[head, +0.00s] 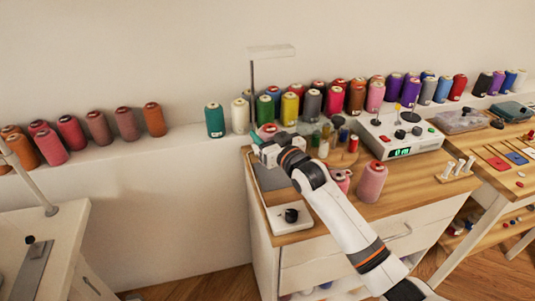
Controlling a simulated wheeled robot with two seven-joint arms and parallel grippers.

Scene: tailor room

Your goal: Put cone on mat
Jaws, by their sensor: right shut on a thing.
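My right gripper (257,139) is at the back left corner of the wooden-topped cabinet, in front of the wall ledge. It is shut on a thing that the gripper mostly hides. A small pink patch, which looks like part of a thread cone (269,129), shows just behind the fingers. A pink cone (372,182) stands on the cabinet top to the right of my arm, and another pink one (340,181) is partly hidden by the arm. I cannot make out for certain which surface is the mat. My left gripper is not in view.
Many coloured cones line the wall ledge (180,140). A white device with a green display (400,140) and a lamp base (288,217) stand on the cabinet top (400,185). Small coloured pieces lie on the right table (520,140). A white table (60,235) is at left.

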